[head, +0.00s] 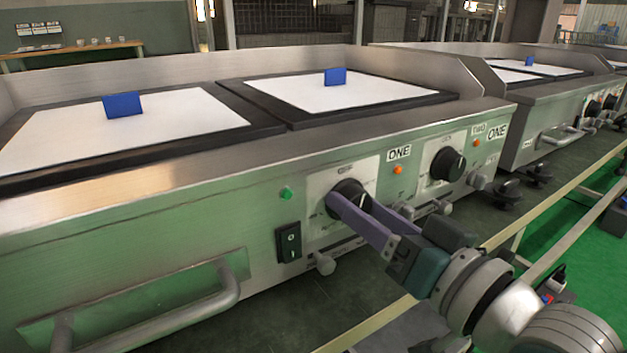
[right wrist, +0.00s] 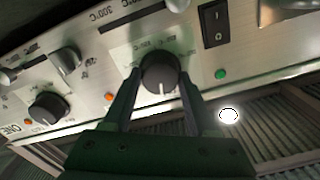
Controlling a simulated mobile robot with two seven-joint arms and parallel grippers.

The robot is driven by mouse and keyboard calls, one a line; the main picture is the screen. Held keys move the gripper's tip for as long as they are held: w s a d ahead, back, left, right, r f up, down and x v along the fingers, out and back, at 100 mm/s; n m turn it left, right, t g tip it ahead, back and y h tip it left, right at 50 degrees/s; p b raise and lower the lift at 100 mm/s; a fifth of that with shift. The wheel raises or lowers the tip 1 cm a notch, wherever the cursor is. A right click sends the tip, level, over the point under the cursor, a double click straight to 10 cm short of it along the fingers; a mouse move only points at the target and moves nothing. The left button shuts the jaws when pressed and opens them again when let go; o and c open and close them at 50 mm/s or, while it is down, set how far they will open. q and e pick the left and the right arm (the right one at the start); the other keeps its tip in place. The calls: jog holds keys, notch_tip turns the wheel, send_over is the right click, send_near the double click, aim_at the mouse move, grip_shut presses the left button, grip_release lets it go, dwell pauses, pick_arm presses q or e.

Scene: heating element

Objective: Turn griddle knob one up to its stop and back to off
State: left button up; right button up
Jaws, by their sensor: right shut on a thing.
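Knob one (head: 349,189) is a round black knob on a white dial plate on the griddle's sloping front panel. A label reading ONE (head: 399,152) is to its upper right. My right gripper (head: 347,203) is shut on this knob, its two long fingers on either side of it. In the right wrist view, the gripper (right wrist: 160,92) has the knob (right wrist: 160,73) between its fingertips. A white pointer line on the knob points down in that view, which is turned over relative to the head view. The dial marks are too small to read. My left gripper is not in view.
A second black knob (head: 447,164) sits to the right, with an orange lamp (head: 398,170) between. A green lamp (head: 287,194) and a black rocker switch (head: 289,241) are left of knob one. A bar handle (head: 228,290) projects at lower left.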

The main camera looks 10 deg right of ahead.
jog(key=shift+n+p, duration=0.3)
jog(key=shift+n, duration=0.8)
jog(key=o, duration=1.4)
jog(key=shift+c, duration=0.2)
jog(key=p+v, duration=0.3)
jog(key=v, duration=0.7)
